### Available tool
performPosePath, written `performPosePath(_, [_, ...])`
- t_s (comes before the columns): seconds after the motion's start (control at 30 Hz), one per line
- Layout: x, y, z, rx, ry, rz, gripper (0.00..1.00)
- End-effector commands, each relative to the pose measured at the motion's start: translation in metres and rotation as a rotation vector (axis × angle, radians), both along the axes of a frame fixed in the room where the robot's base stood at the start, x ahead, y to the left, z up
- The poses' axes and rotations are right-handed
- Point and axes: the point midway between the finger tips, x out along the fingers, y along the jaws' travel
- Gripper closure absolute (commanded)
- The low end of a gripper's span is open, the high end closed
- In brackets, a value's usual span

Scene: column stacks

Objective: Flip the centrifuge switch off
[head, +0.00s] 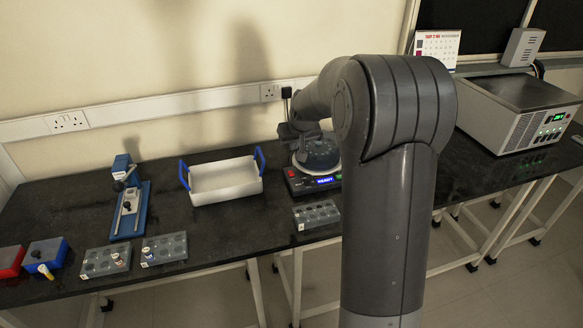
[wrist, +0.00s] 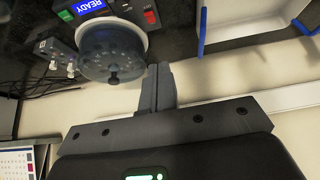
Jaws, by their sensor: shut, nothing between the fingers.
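The centrifuge (head: 297,185) stands on the dark bench with its blue READY display lit (head: 325,180). A red switch-like part (head: 291,173) is on its front left; in the wrist view this red part (wrist: 150,17) is near the top. Whether it is on or off is too small to tell. The round rotor (wrist: 113,52) shows in the wrist view. My gripper (wrist: 159,70) is shut and empty beside the rotor, apart from the red part. In the head view my arm hides part of the centrifuge.
A white tray with blue handles (head: 224,184) is left of the centrifuge. A grey rack (head: 316,214) stands before it. A wall socket (head: 270,92) with a black plug (head: 287,92) is behind. A grey box with pale toggles (wrist: 58,57) is beside the rotor.

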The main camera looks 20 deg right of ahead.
Motion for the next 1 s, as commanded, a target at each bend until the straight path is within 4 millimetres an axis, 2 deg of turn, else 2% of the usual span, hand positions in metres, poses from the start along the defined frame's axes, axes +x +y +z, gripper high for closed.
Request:
performPosePath(0.1, [0.019, -0.01, -0.019, 0.006, -0.003, -0.006, 1.0])
performPosePath(0.23, [0.03, -0.015, -0.031, 0.008, -0.008, -0.008, 1.0])
performPosePath(0.77, [0.036, -0.018, -0.038, 0.009, -0.01, -0.009, 1.0])
performPosePath(1.0, [0.051, -0.018, -0.063, 0.01, -0.007, -0.009, 1.0])
